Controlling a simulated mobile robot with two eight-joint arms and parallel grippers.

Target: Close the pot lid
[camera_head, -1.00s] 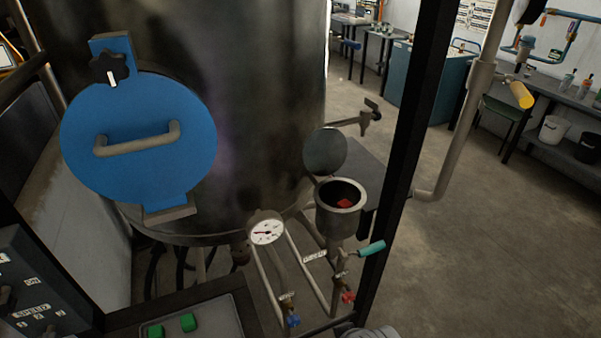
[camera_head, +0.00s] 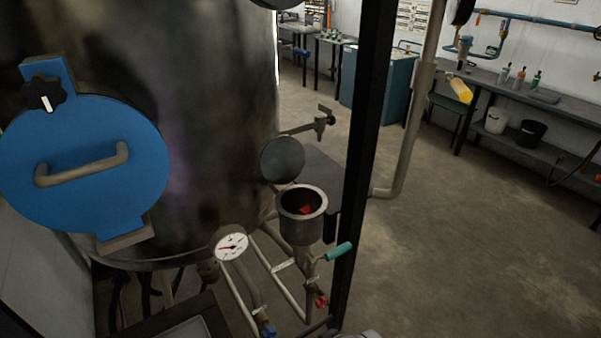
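A small round metal pot (camera_head: 301,222) stands on pipework beside the big dark tank. Its round grey lid (camera_head: 283,160) is tilted up behind the rim, so the pot is open. Something red (camera_head: 306,209) lies inside the pot. Neither of my grippers can be made out in this view.
A large tank with a blue round hatch (camera_head: 84,185) fills the left. A black post (camera_head: 360,150) stands just right of the pot. A dial gauge (camera_head: 231,246), a teal-handled valve (camera_head: 338,251) and red and blue valves are near the pot. Floor to the right is clear.

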